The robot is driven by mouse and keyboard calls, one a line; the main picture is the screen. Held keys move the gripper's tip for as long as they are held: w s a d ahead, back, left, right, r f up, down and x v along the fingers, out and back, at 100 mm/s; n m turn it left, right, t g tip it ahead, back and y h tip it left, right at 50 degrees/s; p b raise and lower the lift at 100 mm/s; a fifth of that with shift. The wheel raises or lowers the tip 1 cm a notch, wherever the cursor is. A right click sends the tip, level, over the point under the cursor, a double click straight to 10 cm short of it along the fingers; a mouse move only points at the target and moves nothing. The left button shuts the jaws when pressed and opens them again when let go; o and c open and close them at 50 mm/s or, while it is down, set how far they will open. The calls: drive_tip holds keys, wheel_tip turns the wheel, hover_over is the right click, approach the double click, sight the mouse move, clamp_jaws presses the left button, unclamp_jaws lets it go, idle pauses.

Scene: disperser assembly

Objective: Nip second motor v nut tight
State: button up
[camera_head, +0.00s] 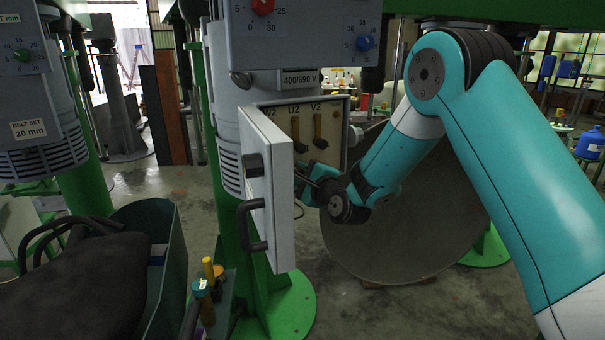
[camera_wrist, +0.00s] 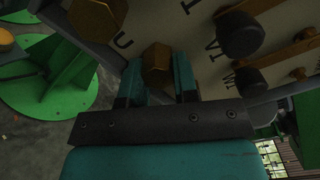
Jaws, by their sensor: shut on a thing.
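The motor terminal box (camera_head: 331,125) is open, and its board (camera_head: 305,115) carries the labels W2, U2 and V2 in the head view. In the wrist view a brass hex nut (camera_wrist: 156,60) sits between the two fingers of my gripper (camera_wrist: 157,88), near the printed letters U and V. The fingers are shut on its sides. Which terminal it belongs to I cannot tell for sure. Another brass nut (camera_wrist: 98,15) is to its left. In the head view my gripper (camera_head: 311,186) is low at the box, partly hidden by the open door (camera_head: 268,190).
The white door with its black handle (camera_head: 252,226) stands close to the left of my gripper. Dark round knobs (camera_wrist: 240,36) and brass bars (camera_wrist: 285,50) lie to the right on the board. A large round dish (camera_head: 410,240) is behind my arm. A green bin (camera_head: 165,265) is at the lower left.

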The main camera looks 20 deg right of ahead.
drive_tip(key=o, duration=0.9)
drive_tip(key=shift+f, duration=0.15)
